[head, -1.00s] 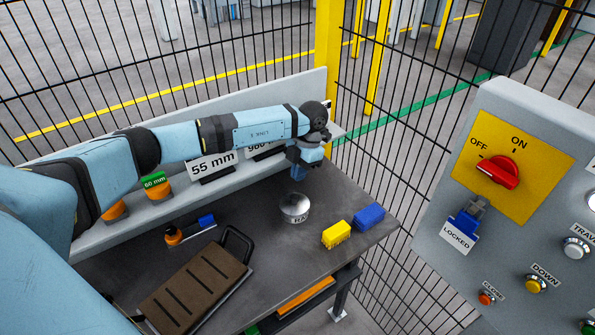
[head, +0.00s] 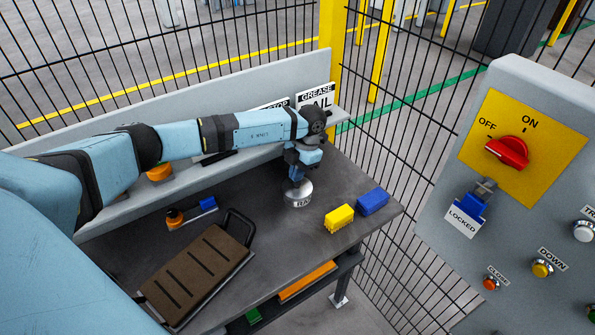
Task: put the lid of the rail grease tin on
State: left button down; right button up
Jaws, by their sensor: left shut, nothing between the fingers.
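The rail grease tin (head: 299,200) is a short, light metal cylinder with a white label, standing on the dark bench top (head: 270,240). A pale metallic disc shows at its top; I cannot tell from this view whether the lid sits flush. My left gripper (head: 297,182) points down onto the top of the tin, its fingers shut with nothing between them. It hides the rear part of the tin's top. My right gripper is not in view.
A yellow block (head: 339,217) and a blue block (head: 372,202) lie right of the tin. A brown ribbed board with a black handle (head: 198,273) and an orange and blue tool (head: 190,216) lie left. A grey control panel (head: 520,180) stands at right.

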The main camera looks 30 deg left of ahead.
pick_arm(q)
jog(key=shift+s, duration=0.1)
dwell(0.3)
jog(key=shift+r+p, duration=1.15)
jog(key=shift+r, duration=0.85)
